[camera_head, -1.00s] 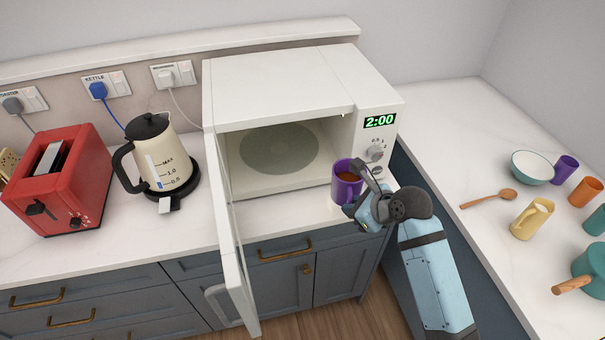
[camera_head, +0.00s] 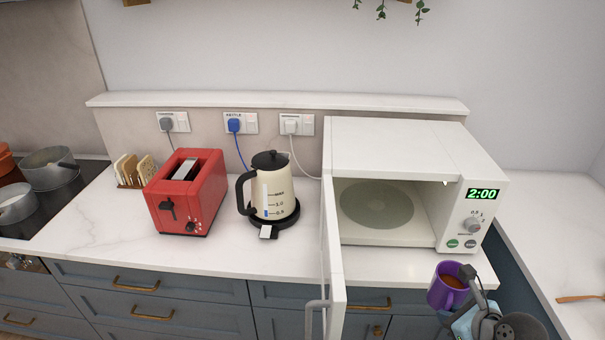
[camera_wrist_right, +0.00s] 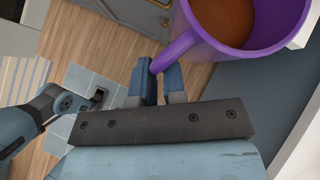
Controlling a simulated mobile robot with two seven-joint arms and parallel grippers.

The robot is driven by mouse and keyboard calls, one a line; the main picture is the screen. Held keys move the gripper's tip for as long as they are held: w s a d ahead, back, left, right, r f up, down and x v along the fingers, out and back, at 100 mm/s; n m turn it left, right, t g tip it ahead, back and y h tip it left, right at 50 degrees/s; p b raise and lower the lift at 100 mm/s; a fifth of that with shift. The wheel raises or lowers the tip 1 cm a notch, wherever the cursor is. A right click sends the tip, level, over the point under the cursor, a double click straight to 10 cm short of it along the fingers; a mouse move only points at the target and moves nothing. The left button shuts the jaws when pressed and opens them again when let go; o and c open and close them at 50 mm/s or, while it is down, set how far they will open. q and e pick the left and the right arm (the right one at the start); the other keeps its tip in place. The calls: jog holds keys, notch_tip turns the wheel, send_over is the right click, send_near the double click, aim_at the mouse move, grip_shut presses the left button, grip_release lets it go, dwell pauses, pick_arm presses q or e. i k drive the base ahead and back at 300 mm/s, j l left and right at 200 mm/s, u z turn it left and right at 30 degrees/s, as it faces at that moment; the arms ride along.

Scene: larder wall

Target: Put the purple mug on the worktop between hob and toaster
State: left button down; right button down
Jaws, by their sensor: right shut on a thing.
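The purple mug (camera_head: 442,296) holds brown liquid and is at the lower right of the head view, in front of the microwave and the worktop's front edge. It also fills the top right of the right wrist view (camera_wrist_right: 262,45). My right gripper (camera_head: 466,306) is shut on the mug's handle; its fingers (camera_wrist_right: 162,78) close around the handle in the wrist view. The worktop (camera_head: 97,218) between the black hob (camera_head: 62,208) and the red toaster (camera_head: 187,195) is bare white marble at the front. My left gripper does not show in the head view.
The microwave (camera_head: 400,150) stands with its door (camera_head: 334,270) open, jutting forward between mug and kettle (camera_head: 268,195). A rack of toast (camera_head: 133,170) stands behind the bare patch. Pots (camera_head: 50,170) sit on the hob. A wooden spoon (camera_head: 580,298) lies on the right worktop.

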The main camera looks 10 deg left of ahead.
aim_at(112, 229)
jog(key=k+j+z, duration=0.1)
jog(key=k+j, duration=0.4)
jog(key=k+j+u, duration=0.25)
jog(key=j+u, duration=0.2)
jog(key=i+j+u, duration=0.15)
jog(key=i+j, duration=0.7)
jog(key=j, duration=0.3)
jog(key=i+j+u, duration=0.15)
jog(key=i+j, duration=0.8)
jog(key=j, duration=0.1)
